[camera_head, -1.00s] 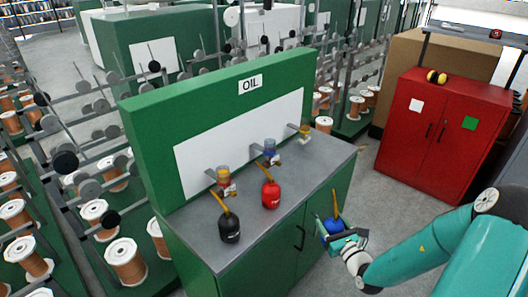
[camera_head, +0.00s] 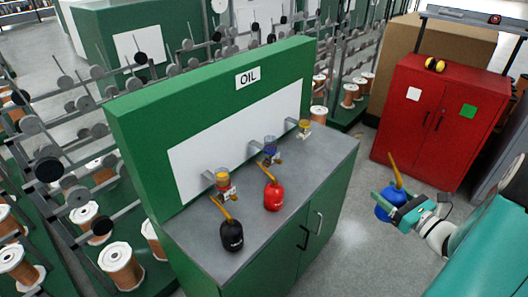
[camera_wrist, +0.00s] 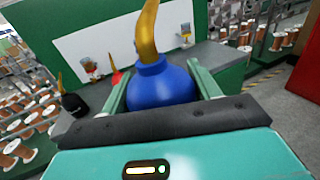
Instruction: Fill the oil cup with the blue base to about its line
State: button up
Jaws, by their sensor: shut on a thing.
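My gripper (camera_head: 400,212) is shut on a blue oil can (camera_head: 386,208) with a yellow spout, held upright off the floor to the right of the green oil cabinet. The can (camera_wrist: 160,85) also fills the middle of the wrist view between the two fingers. The oil cup with the blue base (camera_head: 270,150) is the middle of three cups on the white panel. The left cup (camera_head: 222,178) has an orange-red base, and the right cup (camera_head: 304,126) looks yellowish. The fill line and oil level are too small to tell.
A black oil can (camera_head: 232,236) and a red oil can (camera_head: 273,197) stand on the grey cabinet top (camera_head: 195,232). A red cupboard (camera_head: 432,125) stands at the right. Open floor lies between it and the cabinet.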

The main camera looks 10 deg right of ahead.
jog(key=shift+s+d, duration=0.1)
jog(key=shift+s, duration=0.15)
jog(key=shift+w, duration=0.1)
